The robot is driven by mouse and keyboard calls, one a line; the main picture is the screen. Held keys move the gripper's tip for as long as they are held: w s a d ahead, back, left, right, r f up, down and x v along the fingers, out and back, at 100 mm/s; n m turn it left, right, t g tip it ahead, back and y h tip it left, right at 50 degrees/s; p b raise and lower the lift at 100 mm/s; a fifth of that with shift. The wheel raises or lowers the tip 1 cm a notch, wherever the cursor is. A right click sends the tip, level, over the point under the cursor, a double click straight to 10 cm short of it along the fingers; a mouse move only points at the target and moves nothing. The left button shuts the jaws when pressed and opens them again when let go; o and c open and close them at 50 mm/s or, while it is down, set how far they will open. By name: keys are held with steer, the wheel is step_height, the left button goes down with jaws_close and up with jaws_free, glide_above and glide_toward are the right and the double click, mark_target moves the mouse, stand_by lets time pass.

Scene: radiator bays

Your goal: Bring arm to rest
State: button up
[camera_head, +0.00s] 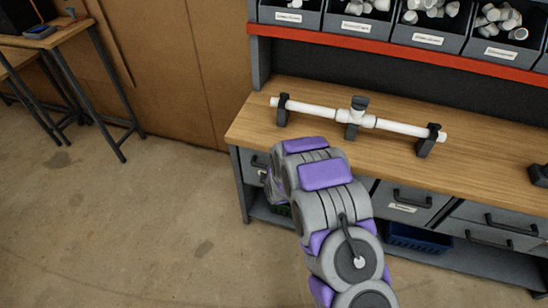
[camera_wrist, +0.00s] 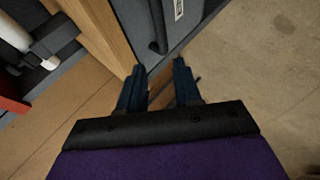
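My arm, grey with purple pads, reaches from the bottom right toward the left front edge of the workbench in the head view. Its end is hidden there behind the arm's own links. In the wrist view my gripper (camera_wrist: 160,88) shows two dark fingers standing apart with nothing between them. Beyond the fingers are the bench's grey drawer front (camera_wrist: 172,35), its wooden edge (camera_wrist: 97,28) and the floor.
The wooden workbench (camera_head: 255,125) carries a white pipe with a valve (camera_head: 357,112) on black holders. Bins of white fittings (camera_head: 428,38) sit above a red shelf edge (camera_head: 400,48). A small table (camera_head: 55,35) stands at the upper left. Concrete floor (camera_head: 120,220) is clear at left.

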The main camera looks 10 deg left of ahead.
steer(key=s+d+r+m+g+h+b, duration=0.1)
steer(key=s+d+r+m+g, duration=0.1)
steer(key=s+d+r+m, duration=0.55)
steer(key=s+d+r+m+g+h+b, duration=0.1)
steer(key=s+d+r+m+g+h, duration=0.3)
steer(key=d+r, duration=0.75)
steer(key=s+d+r+m+g, duration=0.1)
steer(key=s+d+r+m, duration=0.1)
steer(key=s, duration=0.9)
steer(key=s+d+r+m+g, duration=0.2)
steer(key=s+d+r, duration=0.3)
steer(key=s, duration=0.7)
steer(key=s+d+r+m+g, duration=0.1)
steer(key=s+d+r+m, duration=0.2)
steer(key=s, duration=0.8)
steer(key=shift+s+d+r+m+g+y+b, duration=0.15)
steer(key=shift+d+r+m+g+y+b, duration=0.2)
steer(key=shift+d, duration=0.5)
